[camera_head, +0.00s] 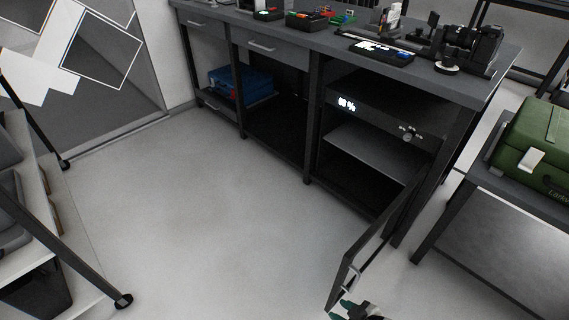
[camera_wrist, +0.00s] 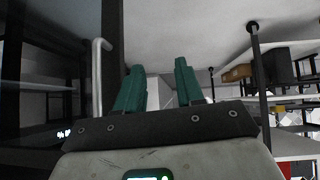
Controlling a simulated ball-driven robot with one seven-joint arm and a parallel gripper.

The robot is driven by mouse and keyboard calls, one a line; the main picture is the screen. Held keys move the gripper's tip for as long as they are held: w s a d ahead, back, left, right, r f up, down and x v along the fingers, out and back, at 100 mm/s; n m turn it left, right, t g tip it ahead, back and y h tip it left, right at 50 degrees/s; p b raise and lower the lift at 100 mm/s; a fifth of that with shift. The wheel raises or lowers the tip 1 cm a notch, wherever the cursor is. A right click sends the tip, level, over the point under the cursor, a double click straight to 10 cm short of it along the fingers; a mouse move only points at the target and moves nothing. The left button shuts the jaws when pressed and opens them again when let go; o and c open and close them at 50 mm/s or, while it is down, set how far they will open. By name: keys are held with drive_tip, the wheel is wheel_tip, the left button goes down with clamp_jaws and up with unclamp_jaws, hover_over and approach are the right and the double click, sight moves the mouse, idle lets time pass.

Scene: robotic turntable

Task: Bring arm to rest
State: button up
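My gripper (camera_wrist: 159,65) shows in the wrist view with its two green fingers apart and nothing between them. In the head view only a small part of my gripper (camera_head: 345,312) shows at the bottom edge, beside the lower end of the open cabinet door (camera_head: 372,244). The door's handle (camera_head: 350,277) is just above it there. In the wrist view the handle (camera_wrist: 99,75) stands left of the left finger, and the fingers are not closed around it. Most of my arm is out of view.
The door swings out from the workbench (camera_head: 350,45), under which a lit-display unit (camera_head: 365,110) and a blue case (camera_head: 240,82) sit. A side table (camera_head: 510,190) with a green case (camera_head: 540,140) is at right. Shelving (camera_head: 60,235) is at left. The middle floor is clear.

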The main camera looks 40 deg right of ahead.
drive_tip(key=s+a+r+g+p, duration=0.1)
drive_tip(key=r+g+p, duration=0.3)
drive_tip(key=r+p, duration=0.5)
drive_tip(key=a+r+g+p, duration=0.3)
drive_tip(key=r+p, duration=0.7)
drive_tip(key=r, duration=1.2)
drive_tip(key=shift+s+r+m+g+y, duration=0.3)
drive_tip(key=shift+s+r+g, duration=0.05)
drive_tip(key=shift+g, duration=0.25)
